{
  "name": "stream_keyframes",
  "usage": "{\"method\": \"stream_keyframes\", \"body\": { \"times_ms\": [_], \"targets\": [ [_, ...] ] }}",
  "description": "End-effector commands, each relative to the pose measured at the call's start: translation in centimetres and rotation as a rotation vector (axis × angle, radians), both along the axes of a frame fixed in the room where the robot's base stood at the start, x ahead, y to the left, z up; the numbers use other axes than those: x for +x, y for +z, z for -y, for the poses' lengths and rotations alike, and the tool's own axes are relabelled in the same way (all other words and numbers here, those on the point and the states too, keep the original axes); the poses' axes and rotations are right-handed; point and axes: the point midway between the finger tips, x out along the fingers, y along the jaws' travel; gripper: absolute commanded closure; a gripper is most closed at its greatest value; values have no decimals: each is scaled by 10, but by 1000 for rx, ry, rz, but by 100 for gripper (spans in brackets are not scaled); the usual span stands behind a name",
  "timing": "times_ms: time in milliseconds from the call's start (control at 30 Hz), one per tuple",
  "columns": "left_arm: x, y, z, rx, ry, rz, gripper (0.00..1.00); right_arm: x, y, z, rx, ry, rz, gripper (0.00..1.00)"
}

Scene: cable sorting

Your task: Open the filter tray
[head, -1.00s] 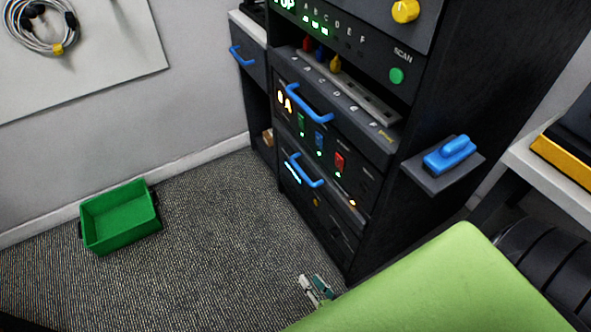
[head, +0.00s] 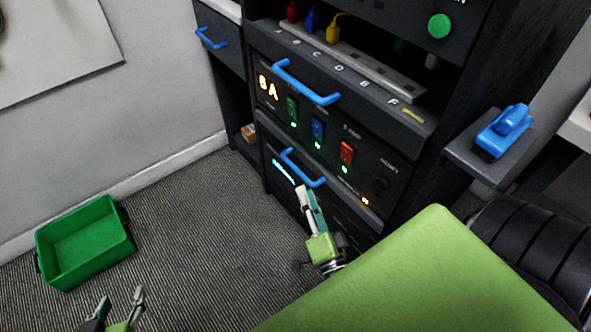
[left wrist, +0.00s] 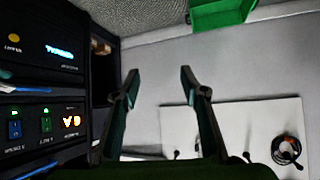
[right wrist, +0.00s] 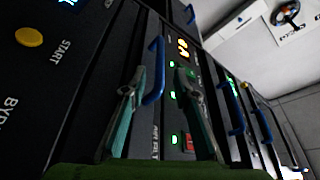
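The dark cabinet (head: 262,180) has a lower drawer front with a blue bar handle (head: 303,168) and a lit cyan strip; it looks closed. No label reading filter tray is legible. My right gripper (head: 304,188) is just below this handle in the head view. In the right wrist view its fingers are apart, with the blue handle (right wrist: 154,70) showing between them; I cannot tell whether they touch it. My left gripper (head: 121,297) is open and empty, low at the left, away from the cabinet.
Above is another closed drawer with a blue handle (head: 306,84) and coloured switches, under a power strip (head: 350,62). A blue tool (head: 503,131) rests on a side shelf (head: 487,160). A green bin (head: 122,225) stands on the floor at left. The carpet between is clear.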

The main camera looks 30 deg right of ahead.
Motion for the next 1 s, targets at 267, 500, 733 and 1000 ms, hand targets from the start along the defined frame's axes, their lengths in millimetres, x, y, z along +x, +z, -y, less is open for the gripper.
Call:
{"method": "stream_keyframes", "body": {
  "times_ms": [267, 500, 733, 1000],
  "targets": [
    [23, 24, 10, -35, -11, 147, 60, 56, 12, 14, -3, 0, 2, 72],
    [35, 41, 15, -55, -17, 236, 60, 81, 17, 20, -3, 2, -1, 72],
    [37, 45, 16, -59, -18, 251, 60, 85, 18, 21, -3, 1, -3, 72],
    [37, 44, 16, -58, -18, 250, 60, 85, 18, 21, -2, 1, -2, 100]
  ]
}}
